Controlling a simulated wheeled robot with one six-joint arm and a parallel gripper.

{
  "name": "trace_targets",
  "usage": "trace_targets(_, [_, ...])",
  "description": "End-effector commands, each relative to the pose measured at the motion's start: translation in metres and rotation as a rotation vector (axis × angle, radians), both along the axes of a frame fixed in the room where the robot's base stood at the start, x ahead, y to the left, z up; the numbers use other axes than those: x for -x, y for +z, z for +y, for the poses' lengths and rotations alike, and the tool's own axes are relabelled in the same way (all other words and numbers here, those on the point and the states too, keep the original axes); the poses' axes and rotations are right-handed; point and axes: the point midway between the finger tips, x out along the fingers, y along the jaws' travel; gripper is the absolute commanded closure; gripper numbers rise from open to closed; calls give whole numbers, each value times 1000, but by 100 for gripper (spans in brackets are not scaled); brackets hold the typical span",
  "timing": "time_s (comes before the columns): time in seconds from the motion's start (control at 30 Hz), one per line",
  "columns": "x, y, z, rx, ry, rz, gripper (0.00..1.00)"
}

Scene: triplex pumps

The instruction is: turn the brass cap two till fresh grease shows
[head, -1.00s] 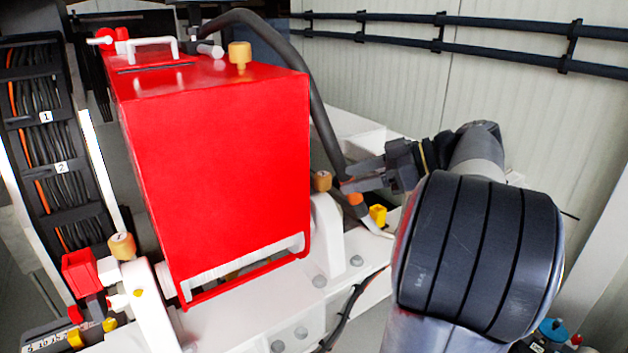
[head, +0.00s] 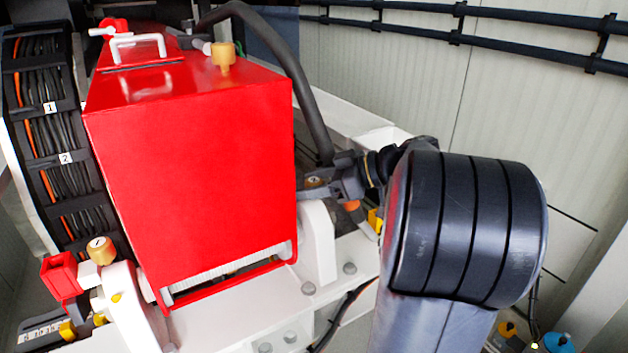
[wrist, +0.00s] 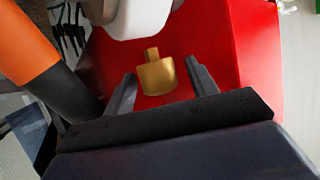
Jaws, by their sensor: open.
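A brass cap (head: 316,182) sits beside the white bearing block right of the red guard. My gripper (head: 326,177) is open at this cap, its fingers reaching in from the right. In the wrist view the brass cap (wrist: 157,78), with a narrow stem, shows between the two open fingers, with gaps on both sides. A second brass cap (head: 100,250) stands at the lower left on another white block, with a small mark too small to read surely. A third brass cap (head: 222,56) is on top of the red guard. I see no grease.
The red guard (head: 195,190) fills the middle, close left of my gripper. A thick dark hose (head: 300,90) arches behind it. The white bearing block (head: 318,245) stands just below my gripper. An orange piece and a yellow piece (head: 374,220) lie near my wrist.

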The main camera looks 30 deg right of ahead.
Motion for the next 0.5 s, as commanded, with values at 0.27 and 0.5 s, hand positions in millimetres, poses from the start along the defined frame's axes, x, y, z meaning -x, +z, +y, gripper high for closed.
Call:
trace_targets(0.27, [0,0,0,0,0,0,50])
trace_targets(0.5, [0,0,0,0,0,0,70])
